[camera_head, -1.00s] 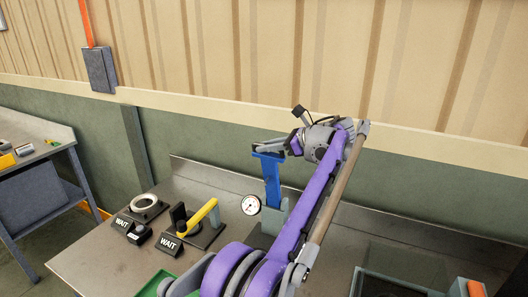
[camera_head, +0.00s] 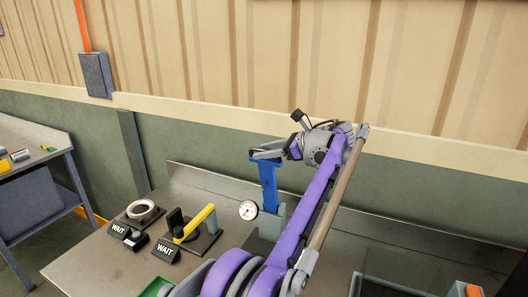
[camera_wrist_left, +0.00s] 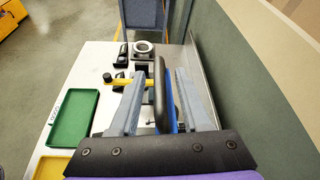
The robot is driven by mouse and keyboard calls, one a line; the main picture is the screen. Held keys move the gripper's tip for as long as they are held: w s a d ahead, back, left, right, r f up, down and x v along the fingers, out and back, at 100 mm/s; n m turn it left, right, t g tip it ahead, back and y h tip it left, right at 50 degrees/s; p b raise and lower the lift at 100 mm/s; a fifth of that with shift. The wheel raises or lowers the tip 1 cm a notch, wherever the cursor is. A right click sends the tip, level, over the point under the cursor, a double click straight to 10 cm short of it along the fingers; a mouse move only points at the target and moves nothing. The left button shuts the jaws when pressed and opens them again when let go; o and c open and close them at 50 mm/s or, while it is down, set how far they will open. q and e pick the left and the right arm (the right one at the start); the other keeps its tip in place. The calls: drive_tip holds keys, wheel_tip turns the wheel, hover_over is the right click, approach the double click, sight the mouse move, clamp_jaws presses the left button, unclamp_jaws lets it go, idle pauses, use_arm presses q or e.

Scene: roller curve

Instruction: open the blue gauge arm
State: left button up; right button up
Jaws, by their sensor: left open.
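The blue gauge arm (camera_head: 268,188) stands upright on the steel bench, with a round white dial (camera_head: 249,210) at its lower left. My left gripper (camera_head: 266,154) is at its top end. In the left wrist view, the open left gripper (camera_wrist_left: 155,92) has its two grey fingers on either side of a dark upright bar (camera_wrist_left: 159,95) and the blue arm (camera_wrist_left: 171,95). I cannot tell whether the fingers touch them. My purple left arm hides part of the bench behind it. My right gripper is not in view.
A yellow lever (camera_head: 196,223) on a dark base with a WAIT sign and a pale ring (camera_head: 143,210) stand left of the gauge. A green tray (camera_wrist_left: 70,118) lies on the bench. A wall runs behind the bench.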

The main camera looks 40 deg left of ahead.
use_arm(q)
drive_tip(key=v, duration=1)
drive_tip(key=shift+d, duration=0.15)
drive_tip(key=s+d+f+n+t+h, duration=0.3)
drive_tip(key=s+d+f, duration=0.3)
drive_tip(key=s+f, duration=0.3)
drive_tip(key=s+d+f+n+t+h, duration=0.3)
drive_tip(key=s+d+f+n+h, duration=0.3)
drive_tip(key=s+f, duration=0.3)
drive_tip(key=s+d+f+n+t+h, duration=0.2)
drive_tip(key=s+d+f+n+h, duration=0.2)
drive_tip(key=s+f, duration=0.5)
wheel_tip(320, 180, down, 7)
drive_tip(key=d+n, duration=0.1)
drive_tip(key=d, duration=0.1)
drive_tip(key=shift+d+t, duration=0.35)
drive_tip(key=shift+t, duration=0.05)
